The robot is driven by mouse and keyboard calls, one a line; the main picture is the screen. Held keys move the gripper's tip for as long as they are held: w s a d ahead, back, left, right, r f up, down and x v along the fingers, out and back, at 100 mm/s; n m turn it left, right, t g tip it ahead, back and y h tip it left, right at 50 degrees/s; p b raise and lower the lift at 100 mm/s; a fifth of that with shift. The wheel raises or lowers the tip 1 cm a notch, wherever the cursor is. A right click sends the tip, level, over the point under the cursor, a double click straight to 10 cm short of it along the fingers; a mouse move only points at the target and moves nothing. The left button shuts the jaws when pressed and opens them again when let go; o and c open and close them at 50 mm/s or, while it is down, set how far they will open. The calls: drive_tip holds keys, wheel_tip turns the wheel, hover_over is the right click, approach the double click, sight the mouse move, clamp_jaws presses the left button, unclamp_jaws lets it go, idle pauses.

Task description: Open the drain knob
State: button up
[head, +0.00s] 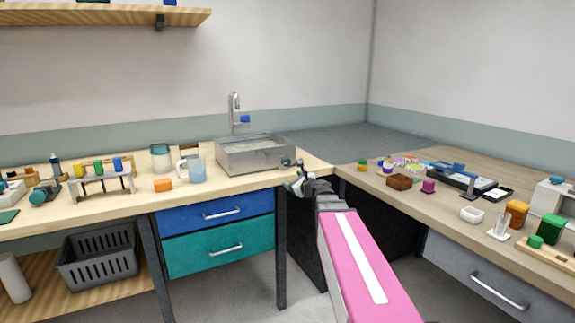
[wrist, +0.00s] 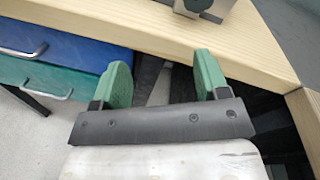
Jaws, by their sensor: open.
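The metal sink (head: 232,160) stands on the left wooden counter near the corner, with a tall faucet (head: 233,108) behind it. The drain knob (head: 287,161) is a small dark grey part low at the sink's right front. It also shows in the wrist view (wrist: 196,5), cut off by the top edge, so its full shape and turn are hidden. My gripper (head: 294,185) is in front of the counter edge, just below the knob. In the wrist view its two green fingers (wrist: 163,72) are spread apart with nothing between them, short of the knob.
The wooden counter edge (wrist: 140,38) crosses just beyond my fingers. Blue and teal drawers (head: 215,213) are below left. The right counter (head: 400,205) carries several small objects.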

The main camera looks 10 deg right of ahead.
sight(287, 163)
drive_tip(key=w+r+m, duration=0.1)
drive_tip(key=w, duration=0.3)
drive_tip(key=w+r+m+t, duration=0.1)
drive_tip(key=w, duration=0.3)
drive_tip(key=w+a+r+m+h, duration=0.1)
drive_tip(key=w+m, duration=0.1)
drive_tip(key=w, duration=0.1)
drive_tip(key=shift+w+r+t, duration=0.2)
drive_tip(key=shift+w+t, duration=0.2)
drive_tip(key=c, duration=0.9)
